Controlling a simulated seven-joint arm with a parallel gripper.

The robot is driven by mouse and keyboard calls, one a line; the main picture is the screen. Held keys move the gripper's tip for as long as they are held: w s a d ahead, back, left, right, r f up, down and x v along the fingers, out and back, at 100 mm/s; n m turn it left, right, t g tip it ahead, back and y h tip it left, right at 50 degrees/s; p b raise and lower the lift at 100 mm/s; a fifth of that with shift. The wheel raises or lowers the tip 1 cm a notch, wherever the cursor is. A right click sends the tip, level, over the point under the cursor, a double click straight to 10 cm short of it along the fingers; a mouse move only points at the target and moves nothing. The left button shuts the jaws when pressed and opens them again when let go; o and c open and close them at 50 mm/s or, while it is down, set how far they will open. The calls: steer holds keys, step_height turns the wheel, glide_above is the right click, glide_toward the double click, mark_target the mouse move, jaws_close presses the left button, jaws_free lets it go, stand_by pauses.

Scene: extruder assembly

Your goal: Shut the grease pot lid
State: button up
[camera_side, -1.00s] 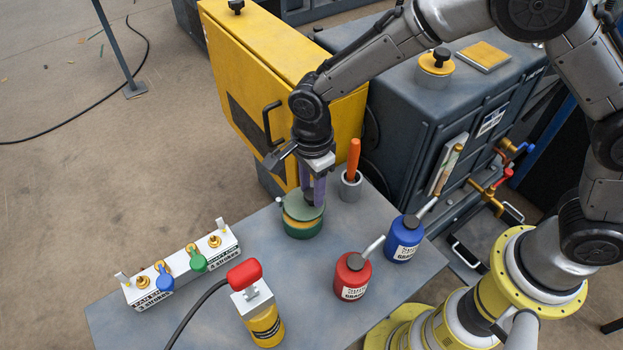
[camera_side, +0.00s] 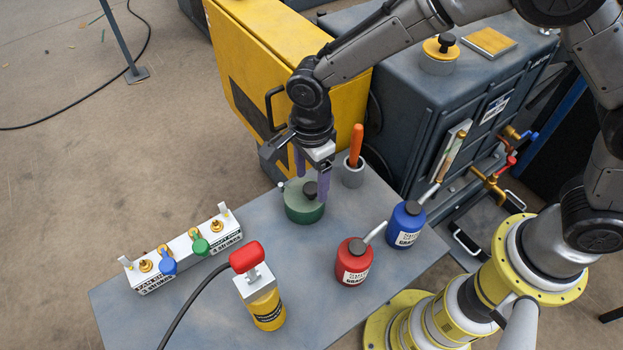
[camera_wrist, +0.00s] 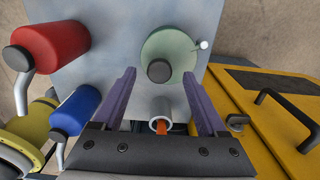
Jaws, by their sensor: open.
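The green grease pot (camera_side: 304,213) stands on the grey table. Its lighter green lid (camera_side: 293,196) lies flat on top, with no gap visible at the rim from the side. The lid's black knob (camera_side: 310,190) stands upright; it also shows in the wrist view (camera_wrist: 159,71). My gripper (camera_side: 312,187) is open just above the lid, with one purple finger on each side of the knob. In the wrist view the fingertips (camera_wrist: 159,73) are spread wide with clear space around the knob. The pot's inside is hidden.
A grey cup (camera_side: 352,173) with an orange-handled tool stands close behind the pot. A red bottle (camera_side: 354,262) and a blue bottle (camera_side: 405,226) stand to the right. The yellow cabinet (camera_side: 330,110) is behind. A white valve block (camera_side: 185,250) and a red-topped pump (camera_side: 260,300) are front left.

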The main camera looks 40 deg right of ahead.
steer(key=shift+r, duration=2.95)
step_height(320, 180, up, 14)
steer(key=f, duration=0.1)
steer(key=s+d+r+m+t, duration=0.1)
steer(key=d+r+m+t, duration=0.1)
steer(key=d+r, duration=0.7)
steer(key=s+d+r+n+t, duration=0.1)
steer(key=s+d+n+t, duration=0.1)
steer(key=s+d, duration=0.65)
steer(key=s+d+f+n+t, duration=0.1)
steer(key=s+d+f+n, duration=0.6)
steer(key=n, duration=1.1)
steer(key=shift+s+f+t, duration=0.3)
steer(key=shift+s+f, duration=0.9)
steer(key=shift+s, duration=0.45)
steer(key=shift+d, duration=0.1)
